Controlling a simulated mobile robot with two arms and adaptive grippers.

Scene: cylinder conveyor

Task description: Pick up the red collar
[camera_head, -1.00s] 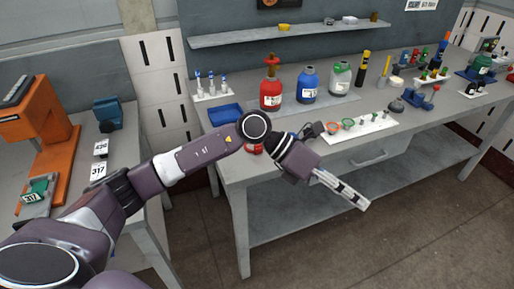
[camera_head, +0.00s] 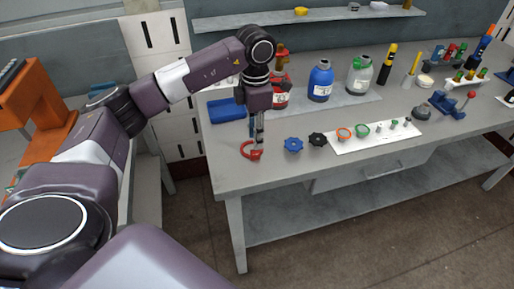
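The red collar (camera_head: 245,152), a red ring-like piece, lies near the front left of the workbench top, left of a blue star-shaped piece (camera_head: 293,144) and a black one (camera_head: 317,139). My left gripper (camera_head: 257,149) points straight down, its fingertips at the right side of the red collar and overlapping it in the picture. The fingers look close together from here, and I cannot tell whether they are closed on it. The collar seems to rest at bench height. My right gripper is out of view.
A blue tray (camera_head: 226,111) lies behind the gripper. A red bottle (camera_head: 281,98), partly hidden by my arm, stands beside a blue bottle (camera_head: 320,82) and a grey one (camera_head: 360,78). A white mat (camera_head: 376,139) with orange and green rings lies right.

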